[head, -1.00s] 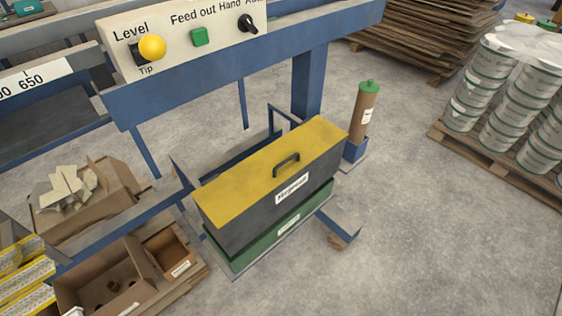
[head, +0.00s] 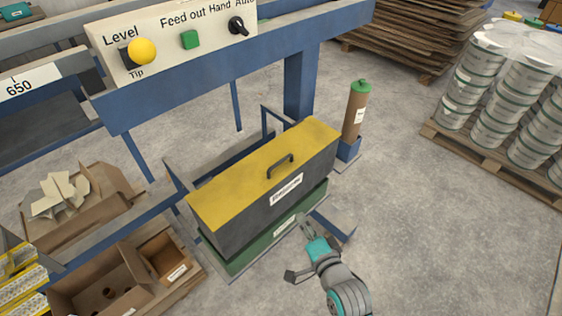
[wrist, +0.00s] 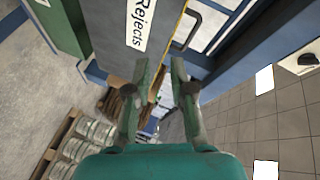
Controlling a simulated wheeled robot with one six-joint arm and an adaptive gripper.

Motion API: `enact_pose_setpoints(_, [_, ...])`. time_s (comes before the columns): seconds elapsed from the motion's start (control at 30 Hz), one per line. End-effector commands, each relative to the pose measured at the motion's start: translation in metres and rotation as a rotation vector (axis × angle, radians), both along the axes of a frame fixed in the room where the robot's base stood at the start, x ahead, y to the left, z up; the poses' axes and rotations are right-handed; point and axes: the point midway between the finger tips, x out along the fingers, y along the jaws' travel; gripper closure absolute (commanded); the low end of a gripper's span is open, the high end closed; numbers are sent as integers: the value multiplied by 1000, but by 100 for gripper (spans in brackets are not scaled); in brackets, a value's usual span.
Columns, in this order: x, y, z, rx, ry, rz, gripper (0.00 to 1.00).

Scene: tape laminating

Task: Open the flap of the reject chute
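The reject chute is a dark grey box (head: 255,215) with a yellow flap (head: 225,195) on top, lying closed. A dark bar handle (head: 281,166) stands on the flap. The wrist view shows the box front with its "Rejects" label (wrist: 140,22), a thin yellow edge of the flap, and the handle (wrist: 187,30) ahead and slightly right of the fingers. My gripper (head: 303,224) is in front of the box, low and right in the head view, apart from the handle. In the wrist view my gripper (wrist: 160,72) is open, with nothing between its fingers.
A green bin (head: 265,241) sits under the box. A blue machine frame (head: 230,66) with a control panel (head: 178,40) stands behind. A brown cylinder (head: 355,108) stands right of the box. Cardboard boxes (head: 75,285) stand left. The floor at right is clear before a pallet of buckets.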

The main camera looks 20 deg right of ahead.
Motion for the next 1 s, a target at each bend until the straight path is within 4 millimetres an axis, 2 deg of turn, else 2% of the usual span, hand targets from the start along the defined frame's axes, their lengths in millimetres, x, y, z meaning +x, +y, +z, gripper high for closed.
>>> enact_pose_setpoints(0.03, [20,-3,10,47,-12,-9,77])
enact_pose_setpoints(0.1, [42,-6,19,116,-18,-19,77])
enact_pose_setpoints(0.2, [68,-9,32,202,-24,-29,77])
enact_pose_setpoints(0.3, [86,-11,43,262,-27,-37,77])
enact_pose_setpoints(0.43, [98,-13,50,307,-27,-43,77])
enact_pose_setpoints(0.67, [115,-13,48,317,-26,-43,77])
enact_pose_setpoints(1.0, [172,-14,38,316,-27,-43,77])
